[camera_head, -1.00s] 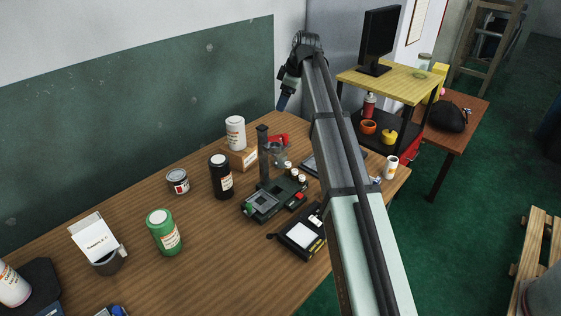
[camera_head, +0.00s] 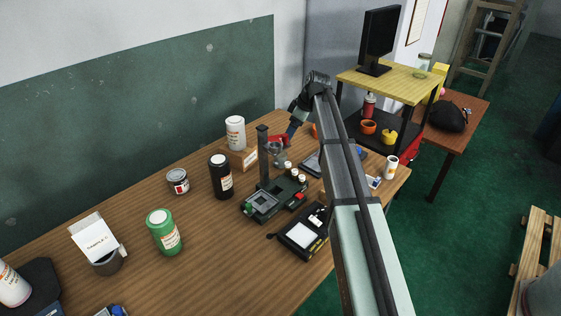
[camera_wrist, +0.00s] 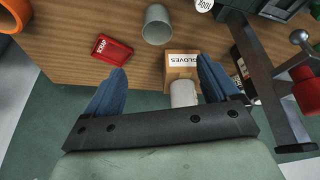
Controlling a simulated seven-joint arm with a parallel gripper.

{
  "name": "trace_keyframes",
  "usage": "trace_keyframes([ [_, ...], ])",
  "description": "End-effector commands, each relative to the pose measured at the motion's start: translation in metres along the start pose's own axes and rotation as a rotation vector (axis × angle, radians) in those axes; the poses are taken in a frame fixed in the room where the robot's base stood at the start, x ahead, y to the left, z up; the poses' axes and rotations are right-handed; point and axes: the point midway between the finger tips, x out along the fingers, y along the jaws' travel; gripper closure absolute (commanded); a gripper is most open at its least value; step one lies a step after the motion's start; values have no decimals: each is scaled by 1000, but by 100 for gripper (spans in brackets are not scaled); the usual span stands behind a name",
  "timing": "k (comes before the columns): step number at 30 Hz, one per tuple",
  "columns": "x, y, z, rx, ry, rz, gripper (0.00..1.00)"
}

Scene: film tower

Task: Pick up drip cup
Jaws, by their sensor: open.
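The drip cup appears to be the plain grey cup (camera_wrist: 157,25) at the top middle of the wrist view, standing on the wooden table. In the head view a small grey shape behind the tower column (camera_head: 264,155) may be the same cup, partly hidden. My gripper (camera_wrist: 161,68) is open and empty, its blue fingers spread apart. The cup lies beyond the fingertips, apart from them. In the head view my gripper (camera_head: 291,131) hangs over the back of the table, near the red packet.
A cardboard gloves box (camera_wrist: 182,63) stands beside the cup, with a white bottle (camera_head: 235,133) on top. The red packet (camera_wrist: 111,50) lies on the cup's other side. An orange object (camera_wrist: 15,14) is in the corner. The tower (camera_wrist: 252,65) stands to the right.

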Motion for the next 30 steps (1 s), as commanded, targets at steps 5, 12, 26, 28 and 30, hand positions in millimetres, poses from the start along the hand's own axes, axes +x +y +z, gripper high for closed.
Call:
trace_keyframes([
  [5, 28, -2, 12, 0, -1, -2, 12],
  [12, 56, -1, 13, -1, -1, -2, 12],
  [26, 116, 0, 13, -1, 0, 0, 12],
  [28, 118, 0, 13, -1, 0, 1, 12],
  [30, 120, 0, 12, -1, 0, 1, 12],
])
